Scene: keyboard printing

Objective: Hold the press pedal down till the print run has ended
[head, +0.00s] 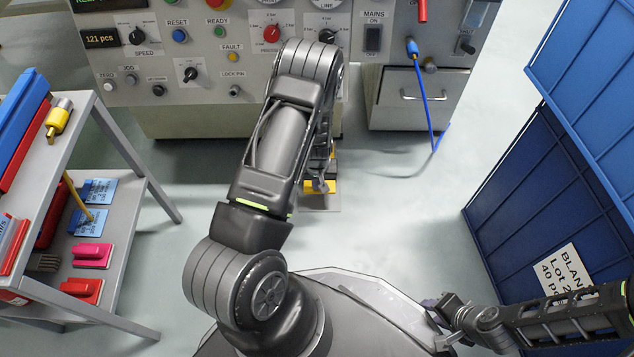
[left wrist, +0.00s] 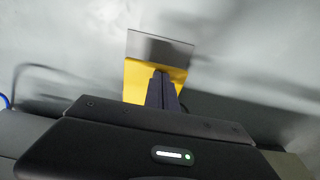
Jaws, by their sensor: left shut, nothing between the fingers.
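The yellow press pedal (head: 333,187) is on the floor in front of the machine, mostly hidden by my left arm in the head view. In the left wrist view the yellow pedal (left wrist: 136,82) lies by a grey plate (left wrist: 160,48). My left gripper (left wrist: 162,76) is shut and empty, its fingertips over the pedal's yellow face. I cannot tell whether they press on it or how far down it is. In the head view this gripper (head: 323,183) points down at the pedal. My right gripper (head: 440,312) is at the lower right, its fingers unclear.
A grey shelf cart (head: 128,240) with coloured items stands left. A blue crate (head: 520,190) stands right. A blue cable (head: 427,105) hangs from the panel. Floor right of the pedal is clear.

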